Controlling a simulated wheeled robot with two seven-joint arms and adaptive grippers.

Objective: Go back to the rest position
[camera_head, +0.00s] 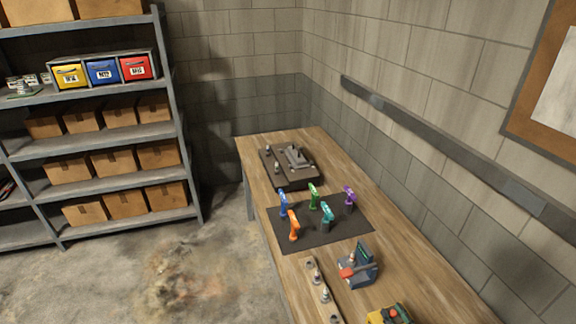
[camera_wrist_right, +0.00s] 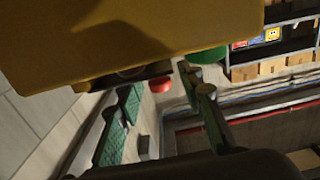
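My right gripper (camera_wrist_right: 165,105) shows in the right wrist view, its two fingers with green pads standing apart. Nothing is visibly held between them. A small red round thing shows in the gap, and I cannot tell how far off it is. A large yellow surface (camera_wrist_right: 130,40) fills the top of that view, close to the camera; I cannot tell what it is. In the head view I cannot make out either gripper clearly. My left gripper is not in view.
A wooden table (camera_head: 262,165) runs along the wall. It bears a dark fixture block (camera_head: 287,182), a black mat (camera_head: 355,228) with several coloured parts, a grey-blue device (camera_head: 358,272) with a red part and a yellow item (camera_head: 388,316). Shelves (camera_head: 80,143) with boxes stand left; the floor between is clear.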

